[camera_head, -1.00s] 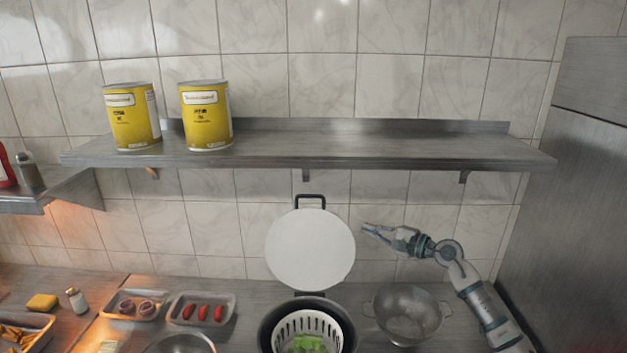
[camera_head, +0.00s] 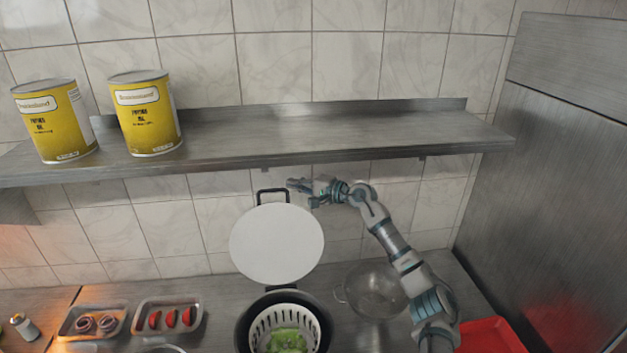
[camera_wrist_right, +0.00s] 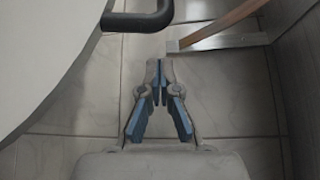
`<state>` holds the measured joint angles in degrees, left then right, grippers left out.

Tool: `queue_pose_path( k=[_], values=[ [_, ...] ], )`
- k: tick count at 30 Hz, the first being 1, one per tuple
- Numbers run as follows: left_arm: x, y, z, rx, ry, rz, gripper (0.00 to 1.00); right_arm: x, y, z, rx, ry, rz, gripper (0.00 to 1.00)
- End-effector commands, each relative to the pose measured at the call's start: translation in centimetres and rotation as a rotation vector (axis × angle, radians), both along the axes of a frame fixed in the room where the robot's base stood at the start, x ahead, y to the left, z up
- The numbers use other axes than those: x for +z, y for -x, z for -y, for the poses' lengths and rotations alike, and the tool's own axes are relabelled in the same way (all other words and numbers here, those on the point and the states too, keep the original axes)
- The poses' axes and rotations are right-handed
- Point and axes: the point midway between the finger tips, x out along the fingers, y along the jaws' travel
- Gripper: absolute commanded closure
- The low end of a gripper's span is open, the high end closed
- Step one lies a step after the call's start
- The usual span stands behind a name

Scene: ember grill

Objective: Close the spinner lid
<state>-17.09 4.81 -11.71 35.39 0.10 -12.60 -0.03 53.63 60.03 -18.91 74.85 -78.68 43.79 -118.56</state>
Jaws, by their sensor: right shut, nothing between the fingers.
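The spinner (camera_head: 243,322) is a dark pot with a white slotted basket (camera_head: 262,324) holding green leaves. Its round white lid (camera_head: 277,244) stands open, upright behind the pot, with a black handle (camera_head: 272,191) at its top. My right gripper (camera_head: 291,185) is shut and empty, just right of the handle at about its height. In the right wrist view the shut fingertips (camera_wrist_right: 159,62) point towards the wall. The black handle (camera_wrist_right: 140,20) is above and left of them, apart from them, and the lid's edge (camera_wrist_right: 60,75) is at the left. My left gripper is not in view.
A metal shelf (camera_head: 330,140) with two yellow cans (camera_head: 146,115) runs above the lid. A metal colander (camera_head: 372,291) stands right of the spinner under my right arm. Trays of onion (camera_head: 92,322) and tomato (camera_head: 168,318) are at left, a red tray (camera_head: 490,337) at right.

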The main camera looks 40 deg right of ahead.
Motion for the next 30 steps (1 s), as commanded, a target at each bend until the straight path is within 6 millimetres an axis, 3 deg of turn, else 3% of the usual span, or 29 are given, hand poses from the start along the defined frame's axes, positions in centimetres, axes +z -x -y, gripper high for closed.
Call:
queue_pose_path(
  k=[3, 9, 23, 30],
  values=[
    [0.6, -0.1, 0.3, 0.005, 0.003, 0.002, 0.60, 0.3, 1.5, -1.0, -0.001, 0.005, 0.000, 1.00],
    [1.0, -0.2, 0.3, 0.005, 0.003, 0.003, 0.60, 0.4, 2.7, -2.1, -0.003, 0.000, -0.002, 1.00],
    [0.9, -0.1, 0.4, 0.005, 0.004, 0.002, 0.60, 0.5, 2.9, -2.8, -0.002, 0.000, 0.002, 1.00],
    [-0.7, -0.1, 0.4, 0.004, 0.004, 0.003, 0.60, 0.6, 3.1, -3.3, -0.001, 0.029, 0.048, 1.00]
  ],
)
